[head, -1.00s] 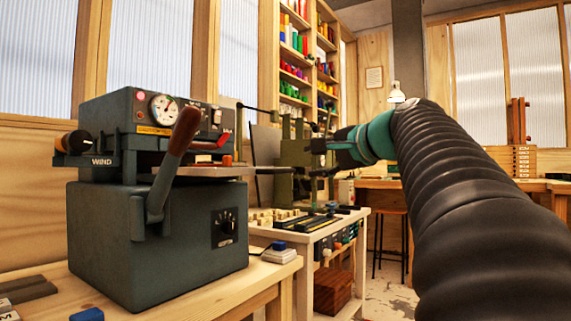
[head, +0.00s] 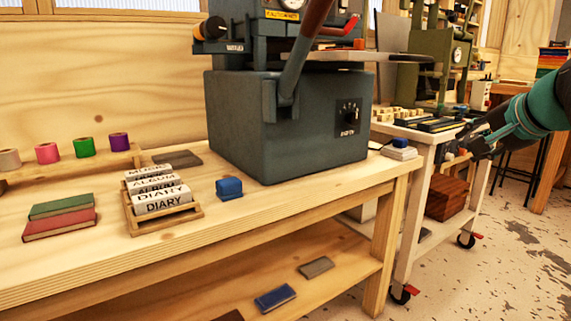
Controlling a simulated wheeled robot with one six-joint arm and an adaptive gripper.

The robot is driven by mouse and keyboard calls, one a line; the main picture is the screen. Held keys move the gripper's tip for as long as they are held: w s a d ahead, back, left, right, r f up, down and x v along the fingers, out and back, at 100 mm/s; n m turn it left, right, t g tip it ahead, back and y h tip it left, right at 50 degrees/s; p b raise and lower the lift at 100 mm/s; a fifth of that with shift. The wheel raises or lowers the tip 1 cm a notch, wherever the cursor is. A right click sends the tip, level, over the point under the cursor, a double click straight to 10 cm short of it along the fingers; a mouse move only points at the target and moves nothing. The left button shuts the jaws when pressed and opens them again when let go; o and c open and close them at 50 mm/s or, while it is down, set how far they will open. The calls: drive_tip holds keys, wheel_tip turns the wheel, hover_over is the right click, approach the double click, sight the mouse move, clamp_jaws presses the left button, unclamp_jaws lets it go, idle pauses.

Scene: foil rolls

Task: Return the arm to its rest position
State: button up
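My gripper (head: 468,146) is at the right of the head view, at the end of my dark and teal arm. It hangs in front of the white wheeled cart, over the gap to the right of the wooden bench. Its fingers are small and dark against the cart, and I cannot tell whether they are apart. I see no object clearly held in it. The rest of my arm runs out of the right edge of the picture.
A grey press (head: 290,120) stands on the wooden bench (head: 300,205). Several foil rolls (head: 84,147), a rack of labelled blocks (head: 165,222), books (head: 60,225) and a blue block (head: 229,188) lie left of it. The cart (head: 425,160) is behind my gripper. Floor (head: 510,250) is clear at right.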

drive_tip(key=s+a+f+n+g+p, duration=0.5)
drive_tip(key=s+a+f+n, duration=0.7)
drive_tip(key=s+a+f, duration=0.7)
drive_tip(key=shift+s+a+f+g, duration=0.4)
drive_tip(key=shift+s+f, duration=0.35)
drive_tip(key=shift+f, duration=1.4)
